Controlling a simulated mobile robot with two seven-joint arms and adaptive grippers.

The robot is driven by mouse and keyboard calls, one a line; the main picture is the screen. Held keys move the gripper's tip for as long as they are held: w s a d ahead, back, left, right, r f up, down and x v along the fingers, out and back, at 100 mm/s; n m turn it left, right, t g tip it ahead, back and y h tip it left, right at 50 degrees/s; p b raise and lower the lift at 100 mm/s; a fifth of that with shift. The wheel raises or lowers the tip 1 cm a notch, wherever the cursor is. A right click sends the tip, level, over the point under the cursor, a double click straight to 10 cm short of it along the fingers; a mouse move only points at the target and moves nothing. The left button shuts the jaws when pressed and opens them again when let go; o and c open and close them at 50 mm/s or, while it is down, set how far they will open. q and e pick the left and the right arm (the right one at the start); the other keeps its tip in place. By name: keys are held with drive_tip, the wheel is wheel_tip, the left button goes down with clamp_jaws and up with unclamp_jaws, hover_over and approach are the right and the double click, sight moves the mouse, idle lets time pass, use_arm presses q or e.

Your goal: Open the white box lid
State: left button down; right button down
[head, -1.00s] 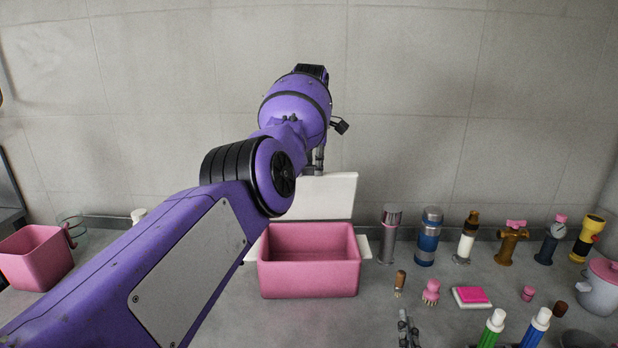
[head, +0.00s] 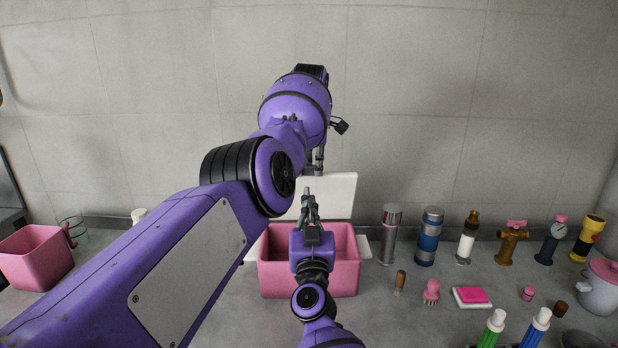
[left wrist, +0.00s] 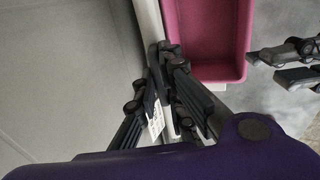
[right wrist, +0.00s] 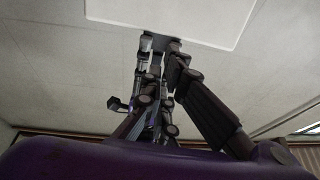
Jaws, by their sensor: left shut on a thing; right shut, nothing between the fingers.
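The white lid (head: 340,195) stands raised behind the open pink box (head: 275,280), which has white tabs at its sides. My left gripper (head: 315,168) is at the lid's top edge and shut on it; its fingers also show in the left wrist view (left wrist: 168,55), with the lid's edge (left wrist: 148,18) beside them. My right gripper (head: 308,195) is over the box, in front of the lid, shut and empty. In the right wrist view its fingertips (right wrist: 160,45) are close to the white lid (right wrist: 175,12); I cannot tell if they touch.
A pink bin (head: 35,258) stands at the left. Flasks (head: 430,238), a brown valve (head: 511,245), a yellow flashlight (head: 588,238), brushes (head: 431,292) and a white pot (head: 600,290) stand at the right. The wall is close behind the lid.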

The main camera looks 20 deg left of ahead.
sight(309, 168)
use_arm(q)
drive_tip(key=shift+r, duration=0.1)
use_arm(e)
drive_tip(key=x, duration=0.8)
drive_tip(key=shift+w+r, duration=0.1)
drive_tip(key=shift+r, duration=0.05)
drive_tip(key=shift+w+a+r, duration=0.1)
drive_tip(key=shift+w+a, duration=0.15)
drive_tip(key=shift+w, duration=0.3)
drive_tip(key=shift+w+r, duration=0.1)
drive_tip(key=shift+w, duration=0.15)
